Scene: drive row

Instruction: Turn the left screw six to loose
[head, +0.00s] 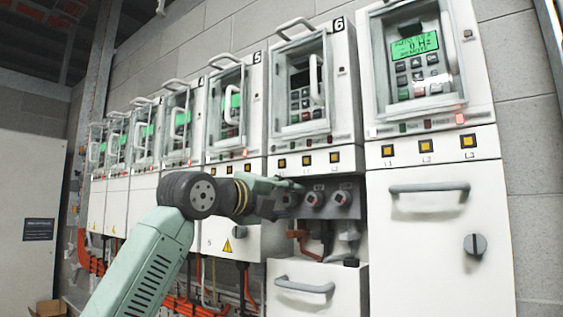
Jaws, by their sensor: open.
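Drive six (310,90) has a dark screen and the label 6 at its top right. Its lower bay is open and shows a grey terminal block (328,212). The middle screw (315,199) and the right screw (341,198) are visible as round heads on this block. The left screw is mostly hidden behind my gripper. My gripper (284,191) is open at the left end of the block, pointing right. I cannot tell whether it touches the left screw.
Below the block are copper-coloured parts (306,240) and a lowered white panel with a handle (304,286). To the right is a closed cabinet (440,225) with a handle and knob. More drives line the wall to the left, with orange cables (95,262) below.

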